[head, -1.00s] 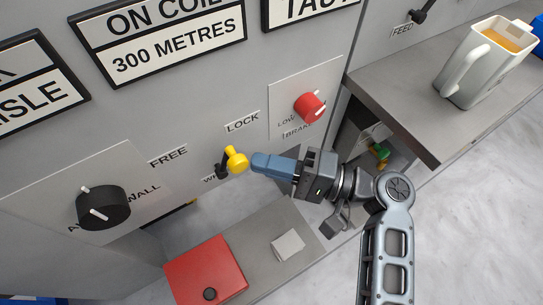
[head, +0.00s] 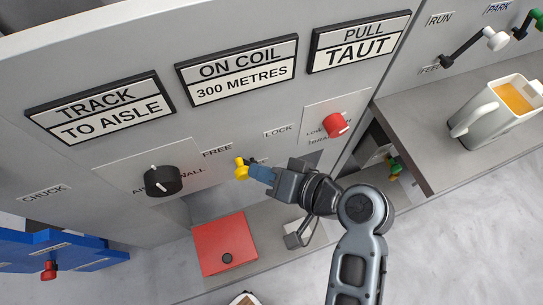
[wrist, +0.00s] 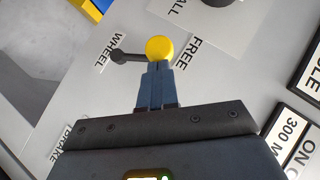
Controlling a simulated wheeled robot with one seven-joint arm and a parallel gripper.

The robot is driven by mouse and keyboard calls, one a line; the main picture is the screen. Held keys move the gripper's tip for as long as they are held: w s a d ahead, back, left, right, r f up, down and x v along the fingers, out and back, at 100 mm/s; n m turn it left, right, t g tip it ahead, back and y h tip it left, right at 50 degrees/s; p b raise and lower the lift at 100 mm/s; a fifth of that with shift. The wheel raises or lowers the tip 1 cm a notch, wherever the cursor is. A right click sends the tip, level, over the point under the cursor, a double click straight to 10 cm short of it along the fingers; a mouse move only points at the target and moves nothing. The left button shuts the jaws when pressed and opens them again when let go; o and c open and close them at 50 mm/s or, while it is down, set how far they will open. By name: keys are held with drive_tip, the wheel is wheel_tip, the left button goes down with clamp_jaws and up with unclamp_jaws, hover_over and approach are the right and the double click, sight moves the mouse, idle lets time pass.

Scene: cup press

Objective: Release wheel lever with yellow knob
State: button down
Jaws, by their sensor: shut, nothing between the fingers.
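The wheel lever is a short dark arm (wrist: 130,57) with a round yellow knob (head: 241,169) on a grey panel. In the wrist view the yellow knob (wrist: 159,48) lies on the FREE side of the pivot, which is beside the WHEEL label. In the head view the knob is just below the FREE label (head: 217,152), with LOCK (head: 278,131) off to the right. My gripper (head: 253,173) is shut and empty. Its blue fingertips (wrist: 158,66) are right against or just short of the knob; I cannot tell whether they touch. My gripper partly hides the pivot in the head view.
A black AISLE/WALL dial (head: 163,181) is left of the lever, a red brake knob (head: 336,125) to the right. A red block (head: 225,245) stands on the ledge below. A jug (head: 490,118) stands on the right counter. A blue unit (head: 60,248) is lower left.

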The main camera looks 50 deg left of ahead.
drive_tip(key=shift+s+a+p, duration=0.15)
drive_tip(key=shift+s+p, duration=0.15)
drive_tip(key=shift+s, duration=0.15)
idle(0.4)
drive_tip(key=shift+w+r+p, duration=0.25)
drive_tip(key=shift+r+p, duration=0.15)
drive_tip(key=shift+p, duration=0.05)
drive_tip(key=w+a+r+p+v, duration=0.1)
drive_tip(key=p+v, duration=0.2)
drive_tip(key=v, duration=0.9)
drive_tip(key=shift+w+r, duration=0.2)
drive_tip(key=shift+w, duration=0.05)
drive_tip(key=shift+d, duration=0.15)
